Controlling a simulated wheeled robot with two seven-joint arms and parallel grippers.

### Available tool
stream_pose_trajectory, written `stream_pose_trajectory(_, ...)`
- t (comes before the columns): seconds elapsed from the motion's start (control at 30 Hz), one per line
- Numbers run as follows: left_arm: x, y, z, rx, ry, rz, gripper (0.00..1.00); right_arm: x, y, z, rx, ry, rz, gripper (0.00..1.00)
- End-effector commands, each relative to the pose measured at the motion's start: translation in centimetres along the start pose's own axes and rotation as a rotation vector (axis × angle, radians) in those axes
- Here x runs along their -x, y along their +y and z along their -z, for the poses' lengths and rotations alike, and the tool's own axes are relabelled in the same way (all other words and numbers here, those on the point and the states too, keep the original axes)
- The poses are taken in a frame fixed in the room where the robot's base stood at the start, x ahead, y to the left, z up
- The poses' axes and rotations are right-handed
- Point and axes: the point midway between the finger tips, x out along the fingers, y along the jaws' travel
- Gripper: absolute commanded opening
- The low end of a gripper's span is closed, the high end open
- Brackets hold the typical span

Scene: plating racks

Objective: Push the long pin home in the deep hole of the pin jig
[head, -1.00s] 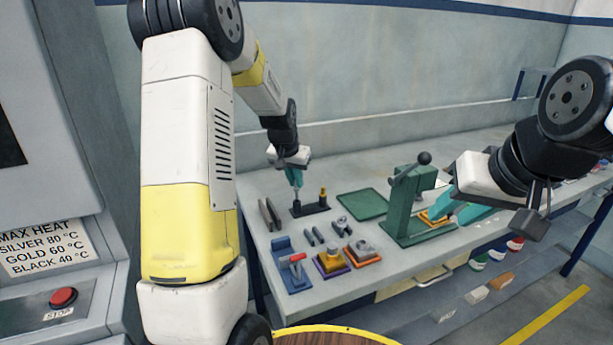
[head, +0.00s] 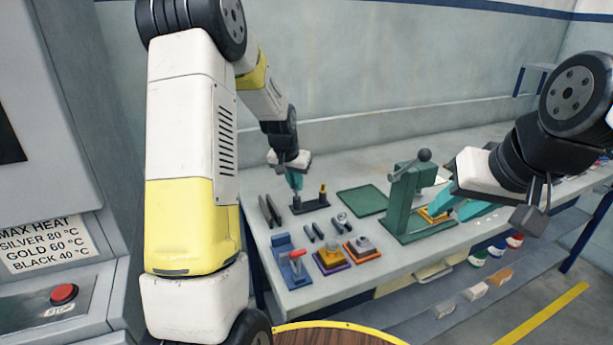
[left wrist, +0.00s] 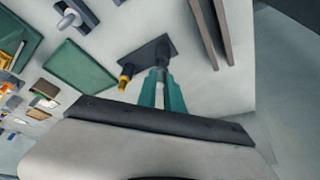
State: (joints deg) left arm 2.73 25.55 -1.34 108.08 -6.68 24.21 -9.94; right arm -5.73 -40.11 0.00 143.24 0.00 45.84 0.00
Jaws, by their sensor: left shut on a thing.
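The pin jig is a dark flat plate (head: 317,204) on the bench; in the left wrist view its plate (left wrist: 153,45) shows beyond my fingers. A brass-topped post (head: 323,190) stands at one end, also seen in the left wrist view (left wrist: 125,75). My left gripper (head: 297,187) points down over the other end, its teal fingers shut on the long pin. The pin is mostly hidden between the fingers; a pale strip of it (left wrist: 160,88) shows. How deep it sits cannot be told. My right gripper (head: 462,210) appears open beside the green press.
The green lever press (head: 401,198) stands to the right, with a flat green tray (head: 362,203) behind. Dark bars (head: 269,210) lie left of the jig. A blue fixture with a red handle (head: 291,262) and purple and orange based blocks (head: 362,249) stand in front.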

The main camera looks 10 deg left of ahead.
Motion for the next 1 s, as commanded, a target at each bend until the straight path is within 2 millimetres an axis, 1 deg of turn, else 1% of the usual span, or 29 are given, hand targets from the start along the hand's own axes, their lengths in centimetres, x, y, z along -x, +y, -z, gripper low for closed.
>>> stream_pose_trajectory(0.87,-2.0,0.0,-0.8,0.0,0.0,0.0,0.0,0.0,0.0,0.0,0.0,0.0,0.0,0.37)
stream_pose_trajectory(0.9,-2.1,0.0,-0.8,0.0,0.0,0.0,0.13,0.0,0.0,0.0,0.0,0.0,0.0,0.37)
stream_pose_trajectory(0.97,-2.0,0.0,-0.8,0.0,0.001,0.0,0.25,0.0,0.0,0.0,0.0,0.0,0.0,0.37)
stream_pose_trajectory(1.0,-2.0,0.0,-0.8,0.0,0.001,0.0,0.33,0.0,0.0,0.0,0.0,0.0,0.0,0.37)
